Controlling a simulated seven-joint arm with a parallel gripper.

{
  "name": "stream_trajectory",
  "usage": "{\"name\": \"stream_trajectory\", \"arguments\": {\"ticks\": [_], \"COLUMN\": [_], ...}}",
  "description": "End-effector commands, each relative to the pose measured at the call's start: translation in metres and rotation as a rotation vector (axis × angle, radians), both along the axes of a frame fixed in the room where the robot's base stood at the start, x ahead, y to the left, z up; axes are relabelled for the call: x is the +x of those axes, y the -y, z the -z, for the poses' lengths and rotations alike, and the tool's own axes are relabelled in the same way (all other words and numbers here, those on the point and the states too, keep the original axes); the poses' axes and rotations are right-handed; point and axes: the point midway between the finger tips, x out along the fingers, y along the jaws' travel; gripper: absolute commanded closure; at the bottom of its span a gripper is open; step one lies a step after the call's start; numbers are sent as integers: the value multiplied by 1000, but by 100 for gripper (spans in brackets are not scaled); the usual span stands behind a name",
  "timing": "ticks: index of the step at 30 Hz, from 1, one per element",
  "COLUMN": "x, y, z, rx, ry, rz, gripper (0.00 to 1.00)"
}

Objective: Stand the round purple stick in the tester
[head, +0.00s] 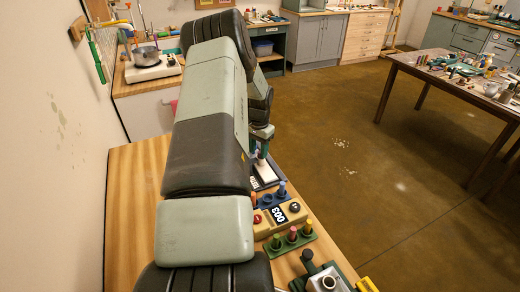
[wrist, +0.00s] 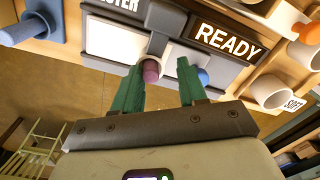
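The tester shows in the wrist view as a grey box with white panels (wrist: 113,40) and a lit READY sign (wrist: 227,40). The round purple stick (wrist: 151,70) juts from the grey strip between the panels, its end toward the camera. How deep it sits cannot be told. My gripper (wrist: 160,75) has green fingers spread apart around the stick's end, with a clear gap on the right; contact on the left is unclear. In the head view my gripper (head: 262,140) is just above the tester (head: 266,184), and my arm hides much of the table.
A blue knob (wrist: 203,75) is right of the stick. White cups (wrist: 268,93), one near a SOFT label, and an orange piece (wrist: 311,33) lie right. A blue stick (wrist: 30,28) is left. In the head view, a counter box (head: 276,214) and green rack (head: 285,245) stand nearer.

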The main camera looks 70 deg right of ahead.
Motion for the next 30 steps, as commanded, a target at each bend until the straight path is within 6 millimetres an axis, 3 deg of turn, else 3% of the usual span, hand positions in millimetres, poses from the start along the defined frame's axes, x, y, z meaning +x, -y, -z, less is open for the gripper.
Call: {"name": "stream_trajectory", "arguments": {"ticks": [1,17,22,30], "x": [-13,-19,-18,-9], "y": [-7,-5,-4,-2], "z": [19,16,-5,-67], "rx": [18,15,11,1], "ry": [-23,-32,-29,-13], "rz": [2,2,3,0], "gripper": [52,52,52,52]}}
